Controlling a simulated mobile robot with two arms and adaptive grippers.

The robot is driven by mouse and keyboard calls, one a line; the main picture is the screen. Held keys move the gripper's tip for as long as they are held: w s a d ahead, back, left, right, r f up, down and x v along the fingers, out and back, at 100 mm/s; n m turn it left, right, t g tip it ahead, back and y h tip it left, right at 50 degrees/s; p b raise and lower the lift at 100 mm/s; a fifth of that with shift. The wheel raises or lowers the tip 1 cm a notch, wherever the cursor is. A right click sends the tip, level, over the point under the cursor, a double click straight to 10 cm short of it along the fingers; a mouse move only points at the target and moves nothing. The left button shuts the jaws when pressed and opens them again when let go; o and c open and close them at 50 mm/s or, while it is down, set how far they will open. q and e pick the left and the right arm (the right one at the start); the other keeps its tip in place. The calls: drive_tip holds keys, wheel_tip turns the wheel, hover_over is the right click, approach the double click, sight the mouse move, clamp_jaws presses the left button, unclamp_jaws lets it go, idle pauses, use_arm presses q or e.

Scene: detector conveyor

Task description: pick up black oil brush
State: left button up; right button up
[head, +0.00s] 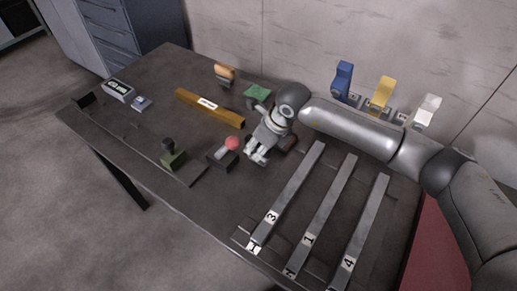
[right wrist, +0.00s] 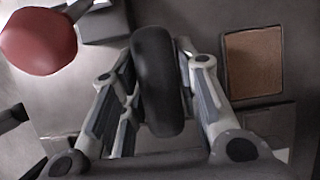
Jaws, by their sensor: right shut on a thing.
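My right gripper (head: 258,156) points down over the table's middle in the head view. In the right wrist view its two fingers (right wrist: 160,125) are closed on the black oil brush (right wrist: 158,80), a rounded black piece standing between them. In the head view the gripper hides most or all of the brush. I cannot tell whether the brush touches the table. My left gripper is not in view.
A red ball-topped piece (head: 232,143) stands just left of the gripper; a dark green block (head: 174,160) is farther left. An amber bar (head: 210,108) lies behind. Several numbered metal rails (head: 320,215) run at front right. Blue (head: 343,78) and yellow (head: 382,92) pieces stand by the wall.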

drive_tip(key=s+d+r+b, duration=0.4)
drive_tip(key=s+d+r, duration=0.3)
drive_tip(key=s+r, duration=0.4)
drive_tip(key=shift+s+d+r, duration=0.3)
drive_tip(key=shift+s, duration=0.15)
drive_tip(key=o, duration=0.3)
drive_tip(key=shift+c, duration=0.7)
idle(0.5)
